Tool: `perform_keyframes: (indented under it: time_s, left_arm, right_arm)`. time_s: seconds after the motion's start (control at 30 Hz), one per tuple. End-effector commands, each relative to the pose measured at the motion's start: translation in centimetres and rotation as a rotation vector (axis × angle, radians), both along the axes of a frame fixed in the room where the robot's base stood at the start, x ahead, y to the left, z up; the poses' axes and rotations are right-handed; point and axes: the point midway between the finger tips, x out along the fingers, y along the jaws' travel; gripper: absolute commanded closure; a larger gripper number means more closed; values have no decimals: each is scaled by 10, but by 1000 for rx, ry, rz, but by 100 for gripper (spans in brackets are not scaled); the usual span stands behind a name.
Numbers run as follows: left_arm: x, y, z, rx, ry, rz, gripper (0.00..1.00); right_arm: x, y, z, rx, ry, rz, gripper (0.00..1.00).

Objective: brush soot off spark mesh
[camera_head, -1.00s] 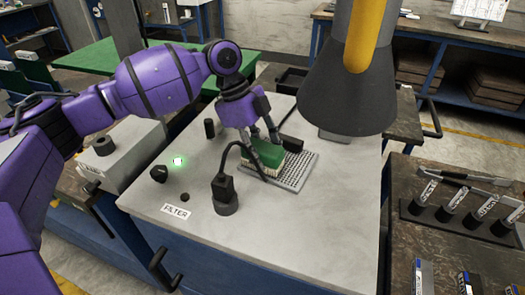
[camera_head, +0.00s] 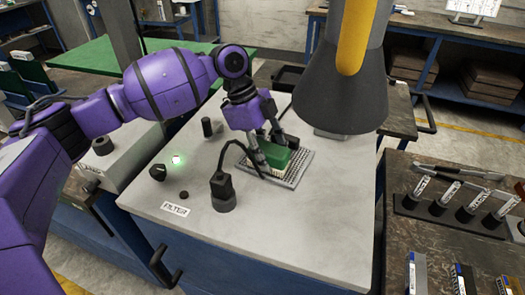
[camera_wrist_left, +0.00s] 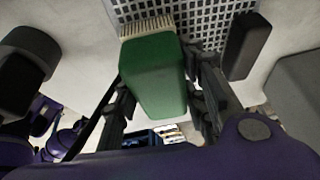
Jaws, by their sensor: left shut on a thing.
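A green brush block (camera_head: 287,156) with pale bristles is held by my left gripper (camera_head: 270,142), which is shut on its sides. The wrist view shows the green brush (camera_wrist_left: 153,75) between the two fingers (camera_wrist_left: 158,95), with its bristles at the mesh edge. The grey perforated spark mesh (camera_head: 297,169) lies flat on the pale bench top, under and around the brush. The mesh also shows in the wrist view (camera_wrist_left: 205,32). I cannot make out soot on it. My right gripper is not in view.
A black post with a cable (camera_head: 222,190) stands just left of the mesh. A dark lamp-like hood (camera_head: 340,97) hangs at the upper right. A tube rack (camera_head: 450,212) stands at right.

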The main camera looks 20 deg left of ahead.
Motion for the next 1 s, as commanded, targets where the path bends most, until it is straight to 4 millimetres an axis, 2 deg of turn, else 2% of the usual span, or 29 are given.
perform_keyframes:
  time_s: [0.4,0.7,1.0]
  left_arm:
    - [-1,-4,0,-1,1,-1,82]
    - [-4,-23,0,-1,-1,-1,82]
    - [-4,-25,-2,0,1,1,82]
  right_arm:
    - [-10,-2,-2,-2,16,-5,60]
    - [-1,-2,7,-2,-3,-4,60]
    - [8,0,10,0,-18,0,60]
